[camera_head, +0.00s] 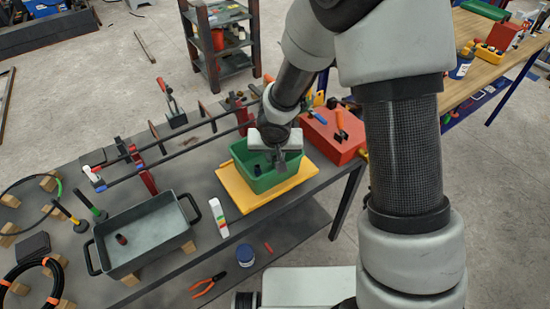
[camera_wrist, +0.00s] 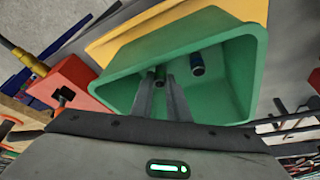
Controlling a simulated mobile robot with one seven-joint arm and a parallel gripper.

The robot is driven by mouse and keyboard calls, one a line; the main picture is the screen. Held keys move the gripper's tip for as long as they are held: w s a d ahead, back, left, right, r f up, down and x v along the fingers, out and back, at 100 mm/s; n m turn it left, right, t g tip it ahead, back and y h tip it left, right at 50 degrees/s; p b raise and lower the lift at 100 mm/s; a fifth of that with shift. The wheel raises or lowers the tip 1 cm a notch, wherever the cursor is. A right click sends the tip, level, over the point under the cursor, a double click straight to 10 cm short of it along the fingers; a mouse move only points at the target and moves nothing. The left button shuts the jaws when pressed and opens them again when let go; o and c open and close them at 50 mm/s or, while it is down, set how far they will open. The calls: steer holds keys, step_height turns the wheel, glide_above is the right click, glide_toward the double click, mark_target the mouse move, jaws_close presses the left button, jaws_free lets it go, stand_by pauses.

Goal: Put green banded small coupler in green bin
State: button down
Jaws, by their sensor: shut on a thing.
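The green bin (camera_head: 279,181) stands on a yellow board on the bench, and it fills the middle of the wrist view (camera_wrist: 118,84). My gripper (camera_head: 281,168) reaches down into the bin. In the wrist view my gripper (camera_wrist: 162,78) is shut on a small dark coupler (camera_wrist: 160,71) at its fingertips, inside the bin. The coupler's band colour is too small to tell. A second dark coupler (camera_wrist: 196,63) with a blue band is in the bin to the right of the fingers, and it shows in the head view (camera_head: 257,170).
A grey tray (camera_head: 150,250) with a dark, red-marked coupler (camera_head: 121,239) sits at left. A red box (camera_head: 335,147) stands close behind the bin at right. A white tube (camera_head: 218,217) lies left of the yellow board (camera_head: 238,193).

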steer(key=shift+f, duration=0.1)
steer(key=c, duration=1.7)
jaws_free()
